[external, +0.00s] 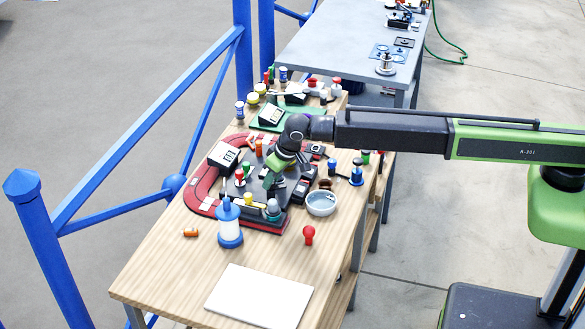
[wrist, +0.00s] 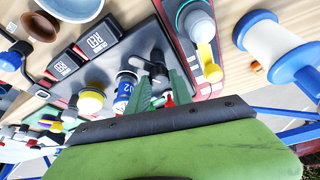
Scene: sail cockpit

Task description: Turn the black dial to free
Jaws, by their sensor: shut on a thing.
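The black dial (wrist: 157,60) stands on a dark grey panel (wrist: 128,48) in the wrist view. My gripper (wrist: 159,82) has its two green fingers down at the dial, one on each side, and is shut on it. The fingers hide part of the dial, and I cannot read its setting or any free mark. In the external view my gripper (external: 274,176) reaches down over the middle of the panel (external: 264,200), and the arm hides the dial there.
A white and blue cylinder (wrist: 124,88) stands close left of my fingers; a yellow-capped post (wrist: 90,101) is further left. A grey knob with a yellow lever (wrist: 203,35) is at right. A blue and white spool (external: 229,225) and a bowl (external: 321,203) flank the panel.

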